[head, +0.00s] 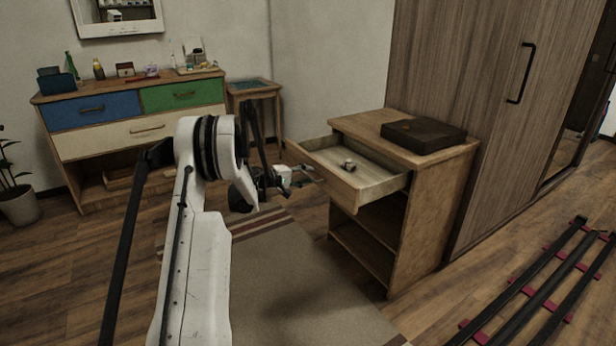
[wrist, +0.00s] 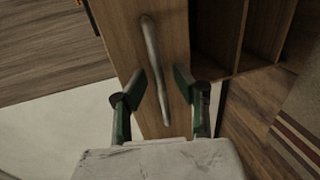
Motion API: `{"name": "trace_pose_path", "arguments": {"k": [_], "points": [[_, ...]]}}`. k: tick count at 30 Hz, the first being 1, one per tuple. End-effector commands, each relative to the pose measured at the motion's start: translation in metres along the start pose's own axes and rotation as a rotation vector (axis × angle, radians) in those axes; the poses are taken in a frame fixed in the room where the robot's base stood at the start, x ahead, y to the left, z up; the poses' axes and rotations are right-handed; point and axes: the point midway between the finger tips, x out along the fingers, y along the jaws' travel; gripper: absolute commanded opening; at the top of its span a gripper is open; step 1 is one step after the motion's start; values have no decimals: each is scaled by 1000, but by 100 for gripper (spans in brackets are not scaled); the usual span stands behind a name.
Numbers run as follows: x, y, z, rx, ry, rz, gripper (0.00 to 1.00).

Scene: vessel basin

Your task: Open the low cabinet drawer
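The low wooden cabinet (head: 425,215) stands right of centre in the head view, against the tall wardrobe. Its top drawer (head: 372,183) is pulled well out, and a small object (head: 348,165) lies inside it. My gripper (head: 312,176) is just in front of the drawer front in the head view. In the wrist view the drawer front (wrist: 122,22) carries a long metal handle (wrist: 153,65). My gripper's two fingers (wrist: 165,90) are spread apart on either side of the handle's lower part, with gaps visible. The handle is hidden in the head view.
A dark flat case (head: 424,135) lies on the cabinet top. A dresser (head: 130,115) with coloured drawers and a small side table (head: 252,88) stand at the back. A rug (head: 290,285) covers the floor before the cabinet. Floor rails (head: 540,285) run at the right.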

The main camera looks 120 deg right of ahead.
Motion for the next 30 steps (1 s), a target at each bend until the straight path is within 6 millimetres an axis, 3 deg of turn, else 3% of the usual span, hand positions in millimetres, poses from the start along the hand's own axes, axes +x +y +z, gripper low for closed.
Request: {"name": "trace_pose_path", "arguments": {"k": [18, 30], "points": [[-104, 0, 0, -1, 1, 0, 28], [-116, 0, 0, 0, 0, 0, 28]]}}
